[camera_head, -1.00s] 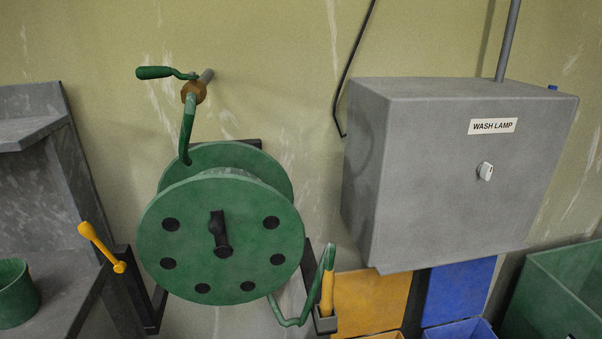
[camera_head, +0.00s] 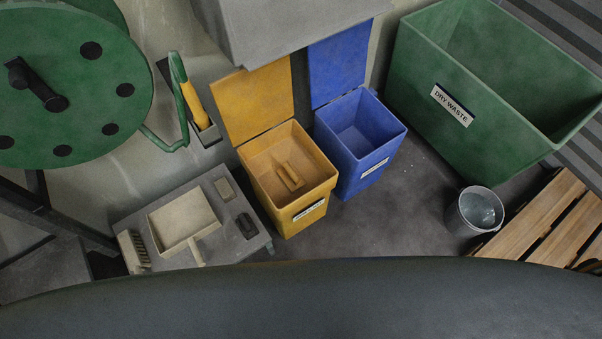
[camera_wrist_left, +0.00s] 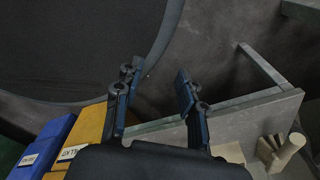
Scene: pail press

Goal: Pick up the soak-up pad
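My right gripper is in neither view.
A blue bin (camera_head: 360,141), a green dry-waste container (camera_head: 490,85), a metal pail (camera_head: 478,212) and a wooden slatted platform (camera_head: 535,215) stand to the right. A green reel (camera_head: 75,75) hangs at left.

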